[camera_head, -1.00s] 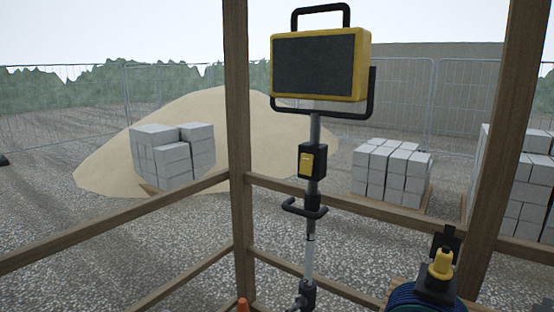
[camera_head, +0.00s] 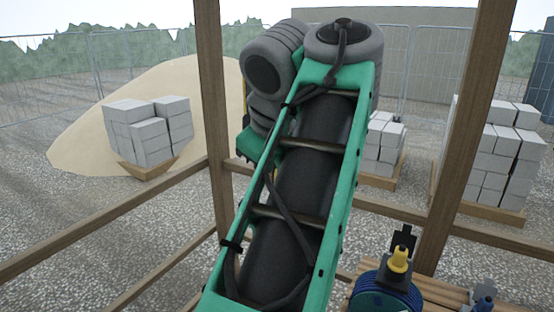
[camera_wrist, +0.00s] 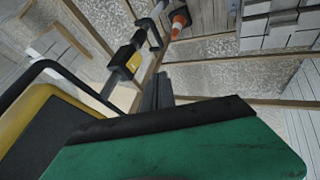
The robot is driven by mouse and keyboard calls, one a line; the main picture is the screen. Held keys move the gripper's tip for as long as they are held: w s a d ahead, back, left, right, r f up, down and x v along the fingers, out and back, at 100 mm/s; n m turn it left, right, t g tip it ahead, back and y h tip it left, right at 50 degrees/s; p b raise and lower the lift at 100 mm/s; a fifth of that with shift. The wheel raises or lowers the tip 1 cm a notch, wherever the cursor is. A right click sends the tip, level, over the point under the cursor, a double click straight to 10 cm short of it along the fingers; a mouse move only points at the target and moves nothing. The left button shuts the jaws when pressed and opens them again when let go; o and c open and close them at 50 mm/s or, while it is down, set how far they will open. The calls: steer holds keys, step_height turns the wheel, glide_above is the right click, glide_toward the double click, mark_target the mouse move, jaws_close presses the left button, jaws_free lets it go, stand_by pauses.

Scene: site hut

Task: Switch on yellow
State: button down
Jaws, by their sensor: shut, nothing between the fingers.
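The work light (camera_wrist: 45,130) has a yellow frame and a dark panel, and fills the left of the wrist view. Below it on its stand is a black switch box (camera_wrist: 121,55) with a yellow switch (camera_wrist: 134,62). In the head view my raised green arm hides nearly all of the light and its stand. My gripper (camera_wrist: 164,78) shows in the wrist view as narrow dark fingers, shut and empty. Its tips appear to the right of the switch box with a visible gap in the picture; I cannot tell the depth.
Wooden posts (camera_head: 213,120) and rails (camera_head: 110,228) frame the hut. A blue coil (camera_head: 385,297) and a yellow-topped item (camera_head: 399,260) stand on a bench at lower right. An orange cone (camera_wrist: 180,22) stands near the stand's foot. Block stacks (camera_head: 148,130) and sand lie outside.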

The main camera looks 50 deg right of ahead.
steer(key=shift+s+d+r, duration=0.2)
steer(key=shift+s+r, duration=0.05)
steer(key=shift+s, duration=0.15)
steer(key=w+d+f+b, duration=0.4)
steer(key=d+f+b, duration=0.4)
steer(key=shift+w+f+b, duration=0.2)
steer(key=shift+f+b, duration=0.2)
steer(key=shift+f, duration=0.1)
